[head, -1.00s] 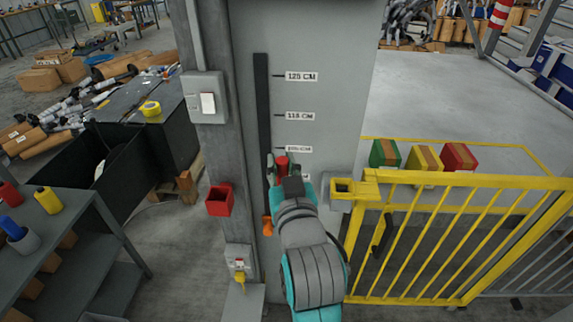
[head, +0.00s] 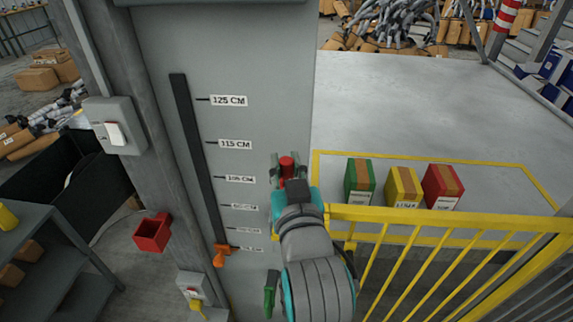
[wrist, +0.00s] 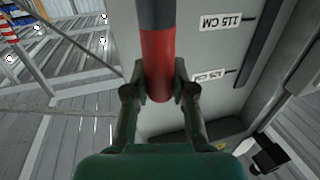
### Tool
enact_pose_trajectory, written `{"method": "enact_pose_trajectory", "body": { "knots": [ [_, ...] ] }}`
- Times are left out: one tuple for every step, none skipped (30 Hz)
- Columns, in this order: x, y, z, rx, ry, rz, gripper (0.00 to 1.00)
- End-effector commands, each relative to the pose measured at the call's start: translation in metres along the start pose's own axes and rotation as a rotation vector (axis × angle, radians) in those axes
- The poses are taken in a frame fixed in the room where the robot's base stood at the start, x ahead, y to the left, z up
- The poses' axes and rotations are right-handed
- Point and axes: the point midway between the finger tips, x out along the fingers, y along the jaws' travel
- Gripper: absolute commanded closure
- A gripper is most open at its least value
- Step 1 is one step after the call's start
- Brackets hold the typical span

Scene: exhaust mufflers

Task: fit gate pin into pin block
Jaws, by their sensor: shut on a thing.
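The gate pin, a cylinder with a red end (head: 287,166), stands upright in my gripper in the head view. In the wrist view its red and dark grey body (wrist: 158,58) runs up out of the picture. My gripper (wrist: 160,72) is shut on the red part, one finger on each side; it also shows in the head view (head: 288,175), in front of the grey panel. The yellow gate (head: 450,216) is to the right of my gripper. I cannot make out the pin block; my arm covers the gate's left end.
The grey panel (head: 265,80) carries a height scale with an orange slider (head: 222,254). Green (head: 360,178), yellow (head: 403,187) and red (head: 443,186) boxes stand behind the gate.

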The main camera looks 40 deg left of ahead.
Motion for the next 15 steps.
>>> {"method": "enact_pose_trajectory", "body": {
  "knots": [
    [0.0, 0.0, 0.0, 0.0, 0.0, 0.0, 1.0],
    [0.0, 0.0, 0.001, 0.0, 0.0, 0.0, 1.0],
    [0.0, 0.0, 0.002, 0.0, 0.0, 0.0, 1.0],
    [0.0, 0.0, 0.003, 0.0, 0.0, 0.0, 1.0],
    [0.0, 0.0, 0.004, 0.0, -0.001, 0.0, 1.0],
    [0.0, 0.0, 0.005, 0.0, -0.001, 0.0, 1.0],
    [0.0, 0.0, 0.007, 0.0, -0.001, 0.0, 1.0],
    [0.0, 0.0, 0.008, 0.0, -0.001, 0.0, 1.0],
    [0.0, 0.0, 0.01, 0.0, -0.001, 0.0, 1.0],
    [0.0, 0.0, 0.011, 0.0, 0.0, 0.0, 1.0],
    [0.0, 0.0, 0.013, 0.0, 0.0, 0.0, 1.0],
    [0.0, 0.0, 0.015, 0.0, 0.0, 0.0, 1.0],
    [0.0, 0.0, 0.017, 0.0, -0.001, 0.0, 1.0],
    [0.0, 0.0, 0.018, 0.0, -0.001, 0.0, 1.0],
    [0.0, 0.0, 0.021, 0.0, -0.001, 0.0, 1.0]
  ]
}}
